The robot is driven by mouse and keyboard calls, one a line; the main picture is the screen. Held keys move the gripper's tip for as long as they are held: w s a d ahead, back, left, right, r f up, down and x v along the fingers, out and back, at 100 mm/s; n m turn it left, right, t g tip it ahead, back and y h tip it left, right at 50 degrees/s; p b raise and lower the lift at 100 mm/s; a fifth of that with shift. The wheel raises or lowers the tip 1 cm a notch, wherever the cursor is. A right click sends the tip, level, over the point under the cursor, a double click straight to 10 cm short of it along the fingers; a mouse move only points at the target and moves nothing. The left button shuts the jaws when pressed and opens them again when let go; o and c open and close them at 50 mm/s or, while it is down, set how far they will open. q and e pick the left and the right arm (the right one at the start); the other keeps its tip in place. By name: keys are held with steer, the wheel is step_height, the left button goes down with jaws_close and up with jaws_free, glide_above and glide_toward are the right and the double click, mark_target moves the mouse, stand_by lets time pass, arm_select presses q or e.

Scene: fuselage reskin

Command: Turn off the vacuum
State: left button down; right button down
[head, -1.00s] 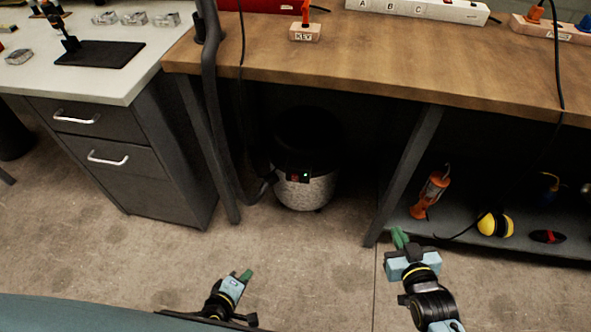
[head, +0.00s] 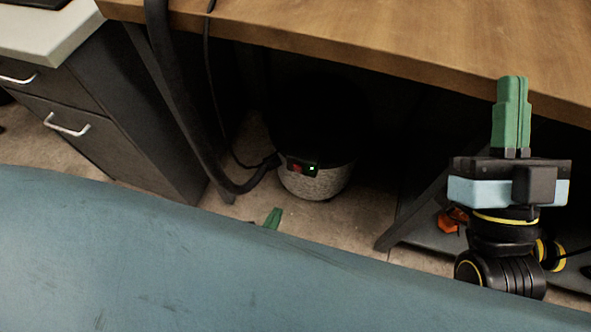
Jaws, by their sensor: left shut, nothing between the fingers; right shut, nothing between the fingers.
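The vacuum (head: 316,182) stands on the floor under the wooden bench, a drum with a pale speckled lower part and a dark top lost in shadow. Only the green tip of my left gripper (head: 272,218) shows, shut, below and left of the vacuum; the rest is hidden behind my blue body.
A dark hose (head: 190,125) runs down from the bench to the vacuum's left side. The wooden bench top (head: 380,45) overhangs the vacuum. A drawer cabinet (head: 120,115) stands left. A slanted bench leg (head: 415,205) and a lower shelf with orange and yellow items lie right.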

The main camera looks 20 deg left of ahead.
mark_target(297, 169)
arm_select(q)
steer(key=shift+s, duration=0.1)
arm_select(e)
steer(key=shift+s, duration=0.1)
